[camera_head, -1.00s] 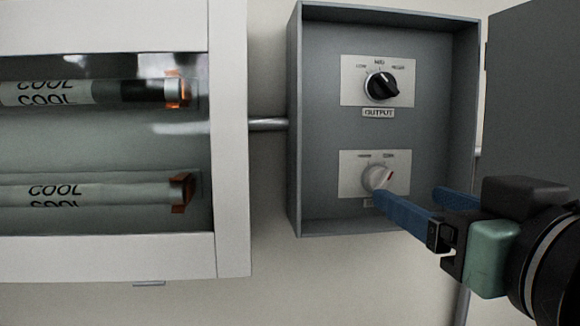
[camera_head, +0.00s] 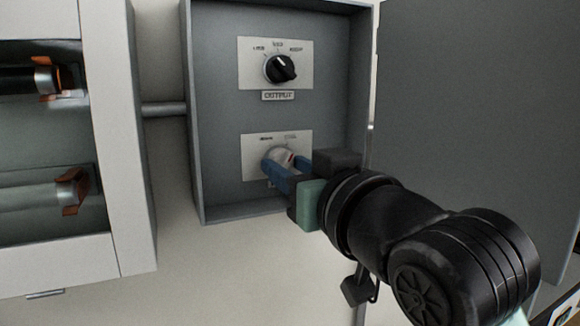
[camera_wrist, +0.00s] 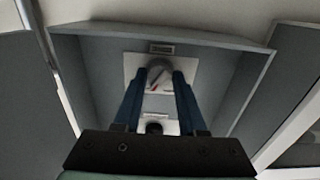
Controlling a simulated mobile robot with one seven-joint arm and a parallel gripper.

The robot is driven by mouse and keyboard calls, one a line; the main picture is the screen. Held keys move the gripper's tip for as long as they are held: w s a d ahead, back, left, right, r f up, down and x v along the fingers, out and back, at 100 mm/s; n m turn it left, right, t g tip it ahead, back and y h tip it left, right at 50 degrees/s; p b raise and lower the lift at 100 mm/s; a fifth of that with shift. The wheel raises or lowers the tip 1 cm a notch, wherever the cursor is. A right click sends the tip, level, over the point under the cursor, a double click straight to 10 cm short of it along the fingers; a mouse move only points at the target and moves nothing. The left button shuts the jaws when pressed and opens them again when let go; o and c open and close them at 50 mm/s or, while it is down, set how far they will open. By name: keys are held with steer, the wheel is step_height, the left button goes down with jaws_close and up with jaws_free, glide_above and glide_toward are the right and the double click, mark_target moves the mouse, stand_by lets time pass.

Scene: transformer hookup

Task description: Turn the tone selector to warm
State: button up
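The tone selector is a pale round knob (camera_head: 281,155) with a red mark, on the lower white plate (camera_head: 251,160) inside the grey box. Its red mark points to the upper right, toward the right-hand label, which is too blurred to read now. My gripper (camera_head: 277,168) reaches in from the lower right, its blue fingers at the knob. In the wrist view the knob (camera_wrist: 159,74) sits between the two fingertips (camera_wrist: 160,84), one on each side, with little or no gap; contact is unclear. The gripper hides the knob's lower part and the label below it.
A black OUTPUT knob (camera_head: 280,68) sits on the upper plate, above my gripper. The grey box (camera_head: 190,130) has raised side walls, and its open door (camera_head: 470,110) stands at the right. A white-framed lamp case (camera_head: 120,150) with tubes is at the left.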

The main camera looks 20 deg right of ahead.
jaws_close()
steer(key=shift+n+b, duration=0.3)
steer(key=shift+b, duration=0.1)
steer(key=shift+f+n+b, duration=0.1)
steer(key=shift+n+b, duration=0.8)
steer(key=shift+n, duration=0.1)
steer(key=n+b, duration=0.2)
steer(key=n, duration=0.1)
steer(key=shift+n+b, duration=0.3)
steer(key=shift+b, duration=0.05)
steer(key=n+b, duration=0.3)
steer(key=n, duration=0.2)
steer(key=shift+n, duration=0.3)
steer(key=shift+r, duration=0.2)
